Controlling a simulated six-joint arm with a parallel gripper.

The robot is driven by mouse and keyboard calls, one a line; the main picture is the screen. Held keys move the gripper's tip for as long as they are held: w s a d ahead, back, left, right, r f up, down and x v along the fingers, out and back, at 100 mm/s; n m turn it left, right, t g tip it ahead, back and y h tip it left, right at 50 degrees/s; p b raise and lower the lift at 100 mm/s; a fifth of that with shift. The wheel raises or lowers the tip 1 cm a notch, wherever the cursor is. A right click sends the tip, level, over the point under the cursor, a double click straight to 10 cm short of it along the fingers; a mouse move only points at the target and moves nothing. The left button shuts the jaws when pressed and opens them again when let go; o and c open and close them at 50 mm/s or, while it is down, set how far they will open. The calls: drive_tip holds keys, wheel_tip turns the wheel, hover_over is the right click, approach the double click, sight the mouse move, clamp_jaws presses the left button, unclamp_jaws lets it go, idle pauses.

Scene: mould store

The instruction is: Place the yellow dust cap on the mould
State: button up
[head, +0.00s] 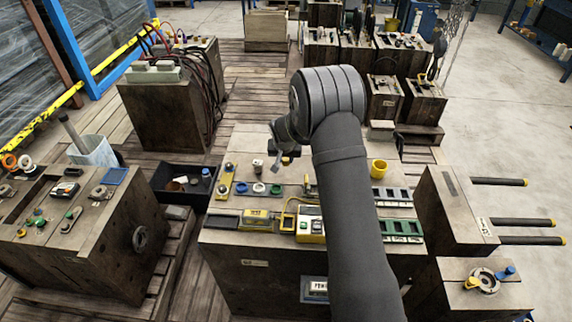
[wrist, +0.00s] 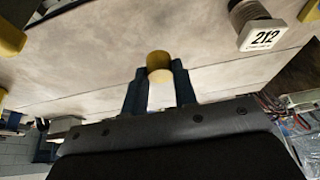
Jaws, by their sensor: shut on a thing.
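My gripper (wrist: 159,88) is shut on the yellow dust cap (wrist: 159,62), a small rounded yellow piece between its dark blue fingertips in the wrist view. My arm hides part of the top.
Blue, white and green round pieces (head: 258,188) sit in a row on the central top. A yellow cup (head: 378,168) stands to the right of my arm. A white 212 tag (wrist: 262,35) shows in the wrist view. A black bin (head: 172,199) stands left of the central block.

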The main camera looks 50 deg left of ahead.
sight(286, 162)
drive_tip(key=shift+f, duration=1.5)
drive_tip(key=shift+f, duration=0.1)
drive_tip(key=o, duration=0.9)
drive_tip(key=shift+o, duration=0.2)
drive_tip(key=v, duration=1.2)
